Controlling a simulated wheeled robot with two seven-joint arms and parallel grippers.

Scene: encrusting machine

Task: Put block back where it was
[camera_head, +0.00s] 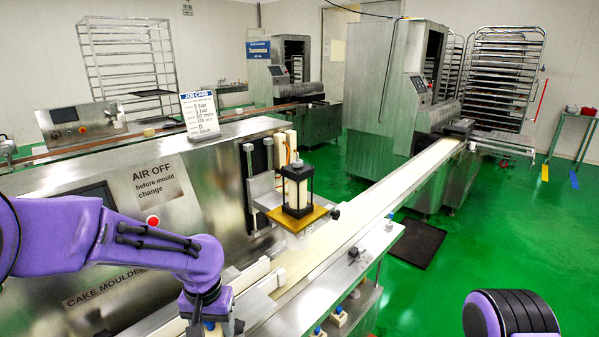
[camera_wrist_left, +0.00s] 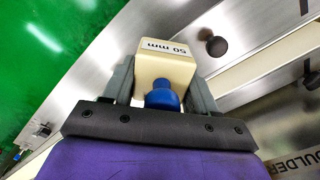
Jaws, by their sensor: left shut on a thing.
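A cream block (camera_wrist_left: 165,66) marked "50 mm", with a blue knob (camera_wrist_left: 162,96), is in my left gripper (camera_wrist_left: 163,80) in the left wrist view. The grey fingers are shut on its two sides. In the head view my left gripper (camera_head: 211,327) is at the bottom edge, left of the conveyor, and the held block does not show clearly. Other cream blocks with blue knobs (camera_head: 338,318) sit at the machine's front edge. My right gripper is out of view; only a purple part of my right arm shows at bottom right.
The cake moulder (camera_head: 215,165) has a steel face with an "AIR OFF before mould change" sign (camera_head: 160,180). Its black-framed mould unit (camera_head: 297,190) stands over the pale conveyor belt (camera_head: 340,235). A black knob (camera_wrist_left: 217,46) is close to the held block. Green floor (camera_head: 450,260) is open at right.

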